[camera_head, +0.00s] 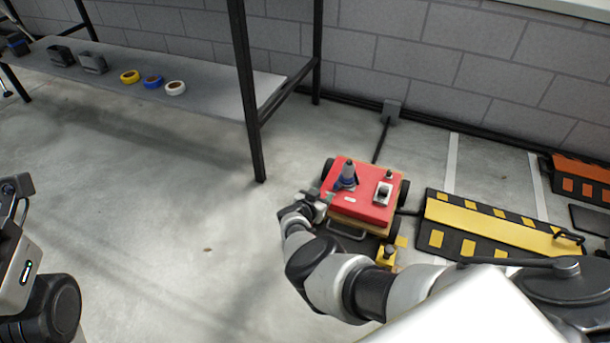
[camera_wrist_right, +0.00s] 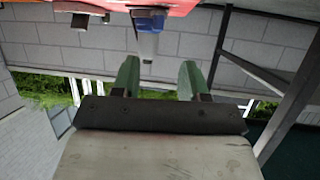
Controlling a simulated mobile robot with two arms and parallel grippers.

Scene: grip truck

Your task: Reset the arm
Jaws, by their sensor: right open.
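My right arm (camera_head: 335,280) reaches from the lower right to the near left side of a small red-topped wheeled cart (camera_head: 350,209). My right gripper (camera_head: 318,201) is beside the cart's left edge and small in the head view. In the right wrist view its two green fingers (camera_wrist_right: 158,78) stand apart with nothing between them. The red cart underside or edge (camera_wrist_right: 110,6) and a blue part (camera_wrist_right: 149,18) show at the top of that view, beyond the fingertips. My left arm shows in part at the left edge; its fingers are out of view.
A low grey shelf (camera_head: 215,95) with black legs holds yellow, blue and white tape rolls (camera_head: 152,81). A yellow-black ramp (camera_head: 490,228) lies right of the cart. An orange-black block (camera_head: 582,182) stands at far right. The floor left of the cart is clear.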

